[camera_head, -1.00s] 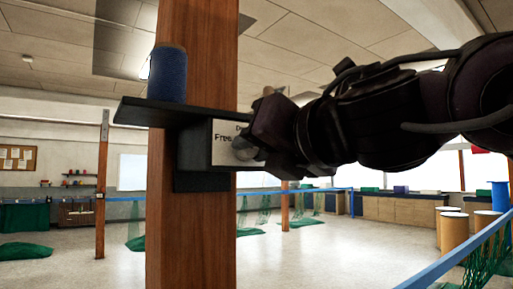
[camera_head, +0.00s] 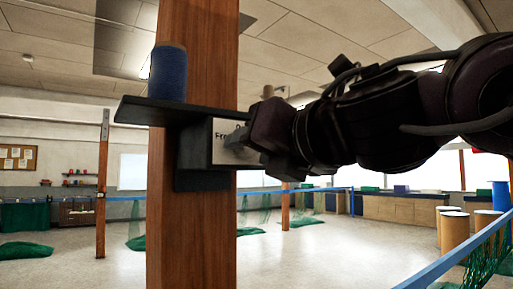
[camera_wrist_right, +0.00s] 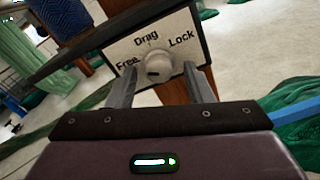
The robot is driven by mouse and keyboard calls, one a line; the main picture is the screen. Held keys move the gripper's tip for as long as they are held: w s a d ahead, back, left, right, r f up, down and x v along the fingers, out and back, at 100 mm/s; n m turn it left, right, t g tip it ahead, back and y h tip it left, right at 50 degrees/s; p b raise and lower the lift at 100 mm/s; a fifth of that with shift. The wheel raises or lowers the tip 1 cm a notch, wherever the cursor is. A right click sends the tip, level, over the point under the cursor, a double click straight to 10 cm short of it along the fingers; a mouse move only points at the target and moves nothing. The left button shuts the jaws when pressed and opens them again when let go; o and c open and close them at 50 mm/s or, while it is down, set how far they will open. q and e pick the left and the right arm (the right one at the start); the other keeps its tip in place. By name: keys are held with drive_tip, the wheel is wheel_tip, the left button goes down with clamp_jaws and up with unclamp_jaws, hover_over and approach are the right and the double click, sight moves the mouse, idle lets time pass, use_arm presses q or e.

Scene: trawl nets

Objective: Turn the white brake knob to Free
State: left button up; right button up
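The white brake knob (camera_wrist_right: 158,68) sits on a white label plate (camera_wrist_right: 125,54) marked Free, Drag and Lock, left to right in the right wrist view. A small dark mark stands above the knob under Drag; I cannot tell clearly where the knob points. My right gripper (camera_wrist_right: 161,76) is open, with one finger on each side of the knob and gaps visible beside it. In the head view the right gripper (camera_head: 240,141) is at the plate (camera_head: 221,150) and hides the knob. My left gripper is not in view.
The plate is on a dark bracket (camera_head: 203,180) on a wooden post (camera_head: 190,245). A dark shelf (camera_head: 140,112) above it bears a blue spool (camera_head: 169,73). A blue rail (camera_head: 450,262) runs at the lower right. Open floor (camera_head: 90,265) lies behind.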

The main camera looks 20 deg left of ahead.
drive_tip(key=shift+r, duration=0.1)
drive_tip(key=b+v, duration=0.4)
drive_tip(key=v, duration=0.3)
drive_tip(key=shift+s+d, duration=0.25)
drive_tip(key=shift+d, duration=0.1)
